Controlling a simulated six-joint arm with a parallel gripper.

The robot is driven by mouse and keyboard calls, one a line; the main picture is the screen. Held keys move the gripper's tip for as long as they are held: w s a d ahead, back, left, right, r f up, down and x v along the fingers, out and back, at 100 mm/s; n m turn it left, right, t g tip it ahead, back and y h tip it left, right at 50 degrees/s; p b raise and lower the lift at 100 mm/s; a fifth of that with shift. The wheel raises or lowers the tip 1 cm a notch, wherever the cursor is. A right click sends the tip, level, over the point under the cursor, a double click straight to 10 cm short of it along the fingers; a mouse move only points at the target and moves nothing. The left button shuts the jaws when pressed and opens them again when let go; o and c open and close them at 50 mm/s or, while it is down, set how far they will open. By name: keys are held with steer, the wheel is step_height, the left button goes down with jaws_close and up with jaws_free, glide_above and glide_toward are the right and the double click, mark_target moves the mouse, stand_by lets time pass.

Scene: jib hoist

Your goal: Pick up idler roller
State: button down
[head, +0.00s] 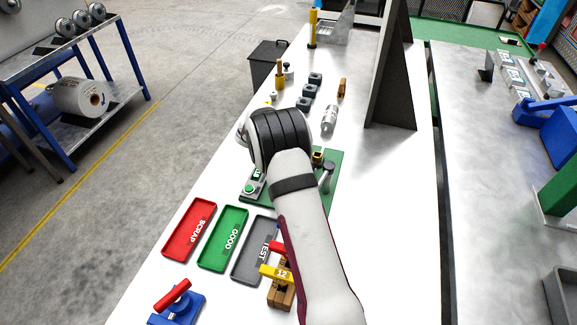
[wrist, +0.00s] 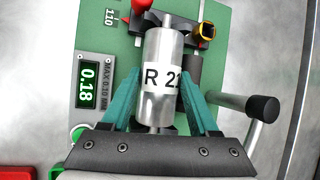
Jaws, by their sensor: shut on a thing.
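In the wrist view a silver idler roller (wrist: 162,52) with a white band marked "R 21", its last part partly covered, lies lengthwise between the teal fingers of my gripper (wrist: 160,92). The fingers are shut on its two sides. The roller is over a green gauge fixture (wrist: 122,50); I cannot tell whether it still touches its supports. The fixture's display (wrist: 87,86) reads 0.18, beside the words "MAX 0.10 MM". In the head view my arm hides the gripper and held roller, while the fixture (head: 332,180) shows around it.
A lever with a black knob (wrist: 262,108) stands at the fixture's right. Red SCRAP (head: 188,230), green GOOD (head: 222,240) and grey TEST (head: 254,250) trays lie left of my arm. Another silver roller (head: 329,118) and dark blocks (head: 309,91) stand beyond. A dark upright panel (head: 390,85) is at right.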

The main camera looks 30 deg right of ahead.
steer(key=r, duration=0.4)
steer(key=shift+s+d+r, duration=0.2)
steer(key=shift+r, duration=0.1)
steer(key=s+d+r, duration=0.2)
steer(key=s, duration=0.1)
steer(key=s+d+r, duration=0.4)
steer(key=s+d, duration=0.1)
steer(key=shift+s+r, duration=0.2)
steer(key=shift+s, duration=0.15)
steer(key=c, duration=0.8)
jaws_free()
jaws_close()
